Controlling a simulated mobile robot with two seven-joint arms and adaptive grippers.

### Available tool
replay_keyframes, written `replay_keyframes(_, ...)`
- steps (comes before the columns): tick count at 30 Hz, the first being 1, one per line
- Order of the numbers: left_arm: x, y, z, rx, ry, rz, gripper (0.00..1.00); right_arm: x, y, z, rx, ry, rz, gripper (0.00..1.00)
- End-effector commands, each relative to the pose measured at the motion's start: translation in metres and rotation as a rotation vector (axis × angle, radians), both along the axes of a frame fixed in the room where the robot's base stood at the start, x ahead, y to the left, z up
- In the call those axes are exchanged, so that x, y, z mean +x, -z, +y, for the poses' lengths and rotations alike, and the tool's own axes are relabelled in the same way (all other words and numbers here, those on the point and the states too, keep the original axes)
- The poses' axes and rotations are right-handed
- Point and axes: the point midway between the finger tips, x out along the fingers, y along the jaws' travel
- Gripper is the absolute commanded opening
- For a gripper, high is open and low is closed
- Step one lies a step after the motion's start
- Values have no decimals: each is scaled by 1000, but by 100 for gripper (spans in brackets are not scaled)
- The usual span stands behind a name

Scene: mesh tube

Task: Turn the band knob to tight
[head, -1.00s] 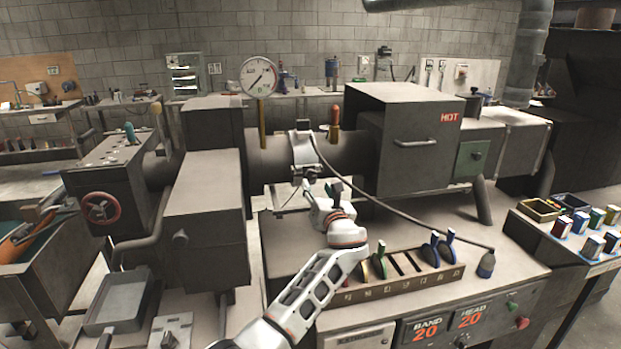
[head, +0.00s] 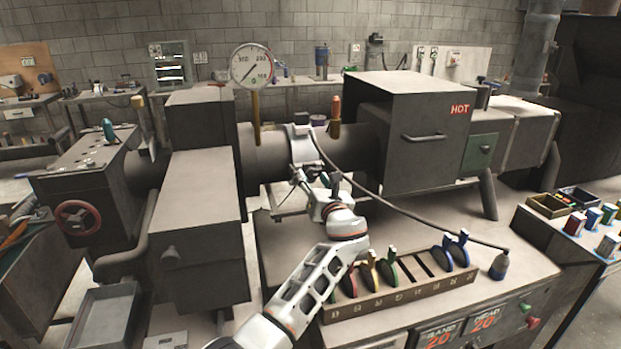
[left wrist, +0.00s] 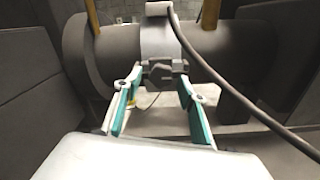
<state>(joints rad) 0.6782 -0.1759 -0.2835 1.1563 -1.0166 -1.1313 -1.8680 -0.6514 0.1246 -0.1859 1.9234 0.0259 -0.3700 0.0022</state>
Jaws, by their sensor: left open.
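A light metal band (head: 302,146) wraps the dark horizontal tube (head: 262,150); it also shows in the left wrist view (left wrist: 156,38). A dark clamp with a knob-like block (left wrist: 162,72) sits on the band's near side. My left gripper (head: 318,180) is in front of and just below the band. In the left wrist view its teal-padded fingers (left wrist: 160,92) are open, one on each side of the block. I cannot tell whether either finger touches it. In the head view the gripper partly hides the clamp. My right gripper is not in view.
A dark cable (head: 400,220) runs from the band to a small bottle-shaped plug (head: 499,265) at right. A rack (head: 400,302) with coloured discs stands on the bench front. A box marked HOT (head: 420,125) is right of the band, and a dial gauge (head: 252,65) stands at left.

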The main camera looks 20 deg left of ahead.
Motion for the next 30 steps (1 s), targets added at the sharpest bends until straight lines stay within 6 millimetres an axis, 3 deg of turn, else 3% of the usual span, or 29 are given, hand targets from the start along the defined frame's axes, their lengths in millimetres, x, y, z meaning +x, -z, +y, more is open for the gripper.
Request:
replay_keyframes(8,0,0,-1,0,0,0,41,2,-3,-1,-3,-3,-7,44)
replay_keyframes(13,0,0,-1,0,0,0,2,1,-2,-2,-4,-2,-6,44)
replay_keyframes(30,0,-2,0,123,1,82,3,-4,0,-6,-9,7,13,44)
